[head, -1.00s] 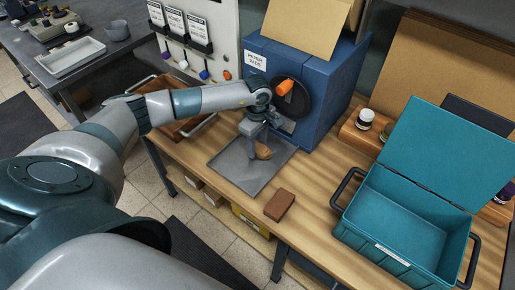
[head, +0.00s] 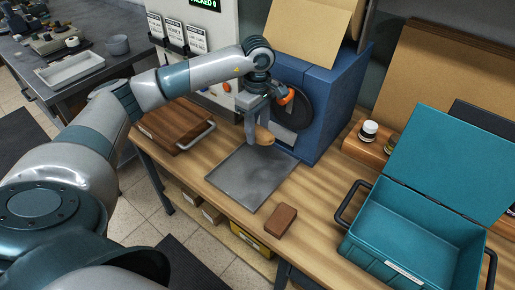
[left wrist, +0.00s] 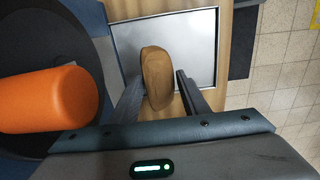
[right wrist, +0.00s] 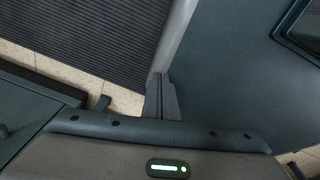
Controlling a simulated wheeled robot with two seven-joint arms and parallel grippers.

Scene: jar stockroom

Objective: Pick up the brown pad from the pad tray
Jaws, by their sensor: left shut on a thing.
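The brown pad (head: 265,136) is a tan-brown rounded piece held between the fingers of my left gripper (head: 258,130), above the back of the grey pad tray (head: 262,178). In the left wrist view the pad (left wrist: 156,72) sits between the two fingers of the left gripper (left wrist: 157,92), with the tray (left wrist: 197,45) behind it. The tray shows nothing lying on it. My right gripper (right wrist: 160,85) shows only in the right wrist view, with its fingers together and nothing between them.
A blue machine (head: 335,105) with an orange knob (head: 286,96) stands right behind the pad. A brown block (head: 281,220) lies in front of the tray. An open teal crate (head: 405,230) stands at right, a wooden box (head: 172,130) at left.

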